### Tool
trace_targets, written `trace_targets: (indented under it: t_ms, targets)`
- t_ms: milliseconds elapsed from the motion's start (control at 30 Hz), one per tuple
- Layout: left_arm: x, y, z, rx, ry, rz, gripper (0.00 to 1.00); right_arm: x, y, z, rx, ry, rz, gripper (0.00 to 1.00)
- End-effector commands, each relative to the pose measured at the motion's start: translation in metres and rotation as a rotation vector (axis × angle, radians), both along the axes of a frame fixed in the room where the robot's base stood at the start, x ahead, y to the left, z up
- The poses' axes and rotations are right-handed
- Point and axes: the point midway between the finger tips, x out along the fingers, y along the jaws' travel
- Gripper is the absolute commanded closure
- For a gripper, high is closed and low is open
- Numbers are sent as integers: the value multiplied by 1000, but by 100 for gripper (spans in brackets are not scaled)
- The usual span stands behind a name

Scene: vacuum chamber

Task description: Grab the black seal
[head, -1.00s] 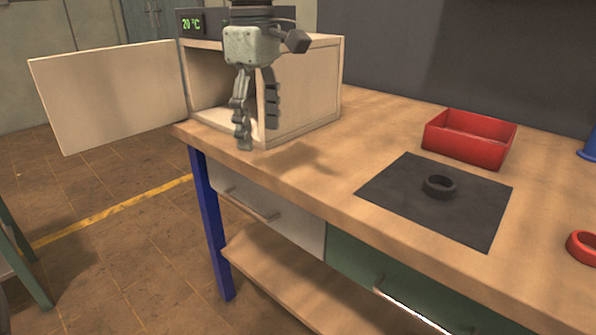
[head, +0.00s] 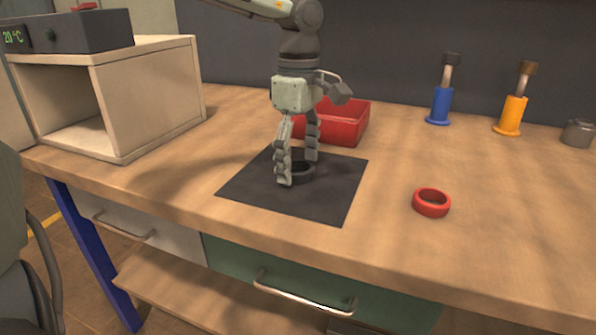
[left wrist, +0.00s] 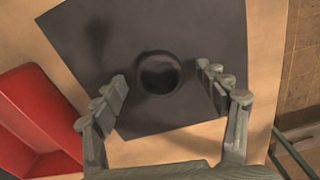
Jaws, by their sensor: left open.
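The black seal (head: 306,174) is a thick dark ring lying flat on a dark square mat (head: 245,193) on the workbench. My left gripper (head: 298,170) is open above the mat, fingers pointing down, with one finger partly hiding the seal in the head view. In the left wrist view the seal (left wrist: 141,74) lies between the two spread fingers, with a gap on each side; I see no contact. My right gripper is not in view.
A red open bin (head: 350,128) stands just behind the mat and gripper. A red ring (head: 431,203) lies to the right. Blue (head: 439,106) and orange (head: 511,116) handled tools and a grey pot (head: 578,133) stand farther back. An open-fronted box (head: 150,100) is at left.

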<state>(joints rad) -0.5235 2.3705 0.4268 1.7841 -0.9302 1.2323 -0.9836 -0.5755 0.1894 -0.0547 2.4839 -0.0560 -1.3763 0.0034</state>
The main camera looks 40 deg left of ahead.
Motion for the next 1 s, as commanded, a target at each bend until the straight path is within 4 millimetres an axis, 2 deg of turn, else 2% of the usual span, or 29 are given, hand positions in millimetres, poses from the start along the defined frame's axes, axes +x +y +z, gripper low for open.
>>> trace_targets:
  t_ms: [200, 533, 833, 1000]
  targets:
    - [0, 0, -1, 0, -1, 0, 26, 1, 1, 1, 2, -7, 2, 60]
    - [0, 0, 0, 0, -1, 0, 66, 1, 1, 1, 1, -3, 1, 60]
    - [0, 0, 1, 0, -1, 0, 66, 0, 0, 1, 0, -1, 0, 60]
    - [1, 0, 12, 0, -3, 1, 66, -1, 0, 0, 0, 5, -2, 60]
